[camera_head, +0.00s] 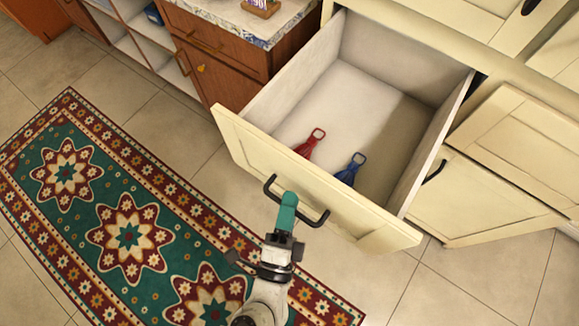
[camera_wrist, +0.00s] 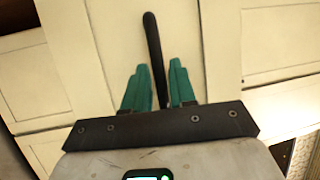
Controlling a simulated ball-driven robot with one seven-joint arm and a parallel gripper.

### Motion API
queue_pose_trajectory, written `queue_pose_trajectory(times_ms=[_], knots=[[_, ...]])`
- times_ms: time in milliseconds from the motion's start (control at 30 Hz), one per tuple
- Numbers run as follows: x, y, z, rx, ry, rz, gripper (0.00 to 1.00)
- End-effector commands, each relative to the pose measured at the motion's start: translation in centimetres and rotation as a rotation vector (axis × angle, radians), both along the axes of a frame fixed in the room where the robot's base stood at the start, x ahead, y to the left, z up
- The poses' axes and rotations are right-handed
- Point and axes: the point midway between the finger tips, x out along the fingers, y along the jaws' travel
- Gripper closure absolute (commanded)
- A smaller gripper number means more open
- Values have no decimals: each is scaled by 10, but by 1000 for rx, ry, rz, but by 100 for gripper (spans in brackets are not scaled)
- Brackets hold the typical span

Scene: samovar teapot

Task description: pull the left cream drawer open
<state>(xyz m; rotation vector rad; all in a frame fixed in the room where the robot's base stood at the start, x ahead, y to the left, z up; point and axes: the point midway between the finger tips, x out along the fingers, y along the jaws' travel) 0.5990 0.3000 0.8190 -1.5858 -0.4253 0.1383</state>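The cream drawer (camera_head: 275,168) is pulled well out of its cabinet and its inside shows. Its dark bar handle (camera_head: 313,219) is on the front face. In the wrist view the handle (camera_wrist: 153,50) runs up between the two teal fingers. My gripper (camera_head: 288,208) is at the middle of the handle, its fingers close on either side of it, and looks shut on it. The wrist view also shows my gripper (camera_wrist: 160,82). The fingers partly hide the handle.
A red-handled tool (camera_head: 310,143) and a blue-handled one (camera_head: 351,169) lie in the drawer. A wooden cabinet (camera_head: 215,55) stands to the left, and a cream door (camera_head: 490,200) with a dark handle to the right. A patterned rug (camera_head: 125,235) covers the floor at left.

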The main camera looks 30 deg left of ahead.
Motion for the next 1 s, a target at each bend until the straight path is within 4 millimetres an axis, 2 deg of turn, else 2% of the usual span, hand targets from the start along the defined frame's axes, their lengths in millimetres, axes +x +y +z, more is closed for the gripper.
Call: queue_pose_trajectory(times_ms=[133, 367, 467, 800, 1000], knots=[[0, 0, 0, 0, 0, 0, 62], [-1, 0, 0, 0, -1, 0, 62], [-7, -2, -3, 0, 1, 1, 62], [-63, -24, -15, -1, 3, 2, 62], [-89, -34, -18, -1, 2, 1, 62]])
